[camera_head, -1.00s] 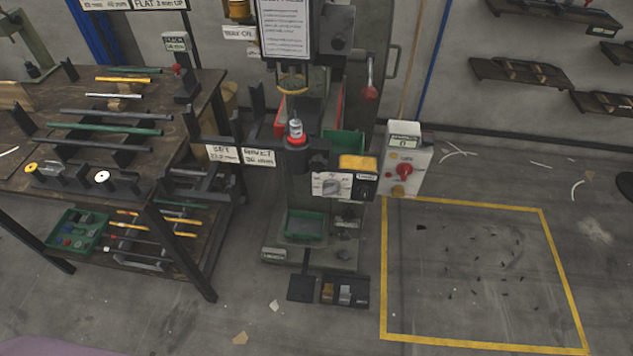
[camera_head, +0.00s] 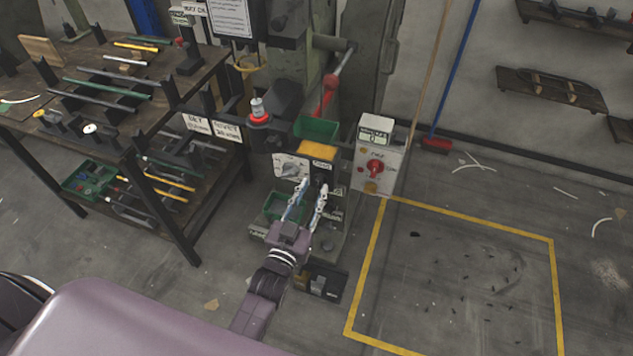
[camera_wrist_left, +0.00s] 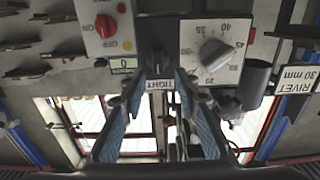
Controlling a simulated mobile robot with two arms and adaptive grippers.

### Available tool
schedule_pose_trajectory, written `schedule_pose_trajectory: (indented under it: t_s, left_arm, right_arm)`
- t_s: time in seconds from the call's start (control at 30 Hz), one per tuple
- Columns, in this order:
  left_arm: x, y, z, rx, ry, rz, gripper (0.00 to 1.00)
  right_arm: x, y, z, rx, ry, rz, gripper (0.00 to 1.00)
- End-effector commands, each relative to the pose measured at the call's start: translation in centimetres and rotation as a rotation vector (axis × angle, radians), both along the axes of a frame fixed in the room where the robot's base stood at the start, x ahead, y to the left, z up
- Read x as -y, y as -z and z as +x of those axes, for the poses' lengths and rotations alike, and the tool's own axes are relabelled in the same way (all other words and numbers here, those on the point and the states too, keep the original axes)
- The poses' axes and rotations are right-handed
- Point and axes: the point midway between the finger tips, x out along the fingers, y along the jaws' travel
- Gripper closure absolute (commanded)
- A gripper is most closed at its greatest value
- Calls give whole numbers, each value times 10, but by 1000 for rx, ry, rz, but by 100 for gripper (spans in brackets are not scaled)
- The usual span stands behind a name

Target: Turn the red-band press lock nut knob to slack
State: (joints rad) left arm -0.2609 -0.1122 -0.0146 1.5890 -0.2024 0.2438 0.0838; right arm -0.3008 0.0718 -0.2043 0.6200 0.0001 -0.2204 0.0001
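The red-band press (camera_head: 259,118) has a red ring around its upright post. On its front is a white dial plate (camera_head: 287,162) with a grey pointer knob. Beside it is a dark block (camera_head: 321,172) with a small label; in the left wrist view the dark lock nut knob (camera_wrist_left: 157,45) shows above a label that seems to read TIGHT (camera_wrist_left: 161,84). My left gripper (camera_head: 313,187) is open and empty, fingertips just below and in front of this block; it also shows in the left wrist view (camera_wrist_left: 160,82). Contact cannot be told. My right gripper is not in view.
A grey control box (camera_head: 378,155) with a red knob stands right of the block. A workbench (camera_head: 160,85) with rods is at left.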

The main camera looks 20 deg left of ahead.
Motion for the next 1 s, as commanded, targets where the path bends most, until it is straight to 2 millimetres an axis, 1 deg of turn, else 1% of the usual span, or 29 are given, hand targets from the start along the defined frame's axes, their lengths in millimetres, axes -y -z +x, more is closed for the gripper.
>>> schedule_pose_trajectory:
  t_s: [0.03, 0.1, 0.23, 0.37, 0.57, 0.83, 1.0]
  left_arm:
    - [1, -2, 9, 2, 0, 0, 71]
    - [1, -1, 17, 1, 0, 0, 71]
    - [1, 0, 28, 0, 0, 0, 71]
    - [1, 0, 32, -1, 0, 0, 71]
    - [1, 1, 32, -2, 0, 0, 71]
    - [1, 1, 32, -2, 0, -1, 100]
    - [1, 1, 32, -2, 0, -1, 100]
  right_arm:
    - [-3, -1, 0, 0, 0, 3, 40]
    - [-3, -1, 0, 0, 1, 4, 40]
    - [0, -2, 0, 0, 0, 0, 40]
    - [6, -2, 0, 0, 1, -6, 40]
    - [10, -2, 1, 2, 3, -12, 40]
    - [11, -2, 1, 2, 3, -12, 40]
    - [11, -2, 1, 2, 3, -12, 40]
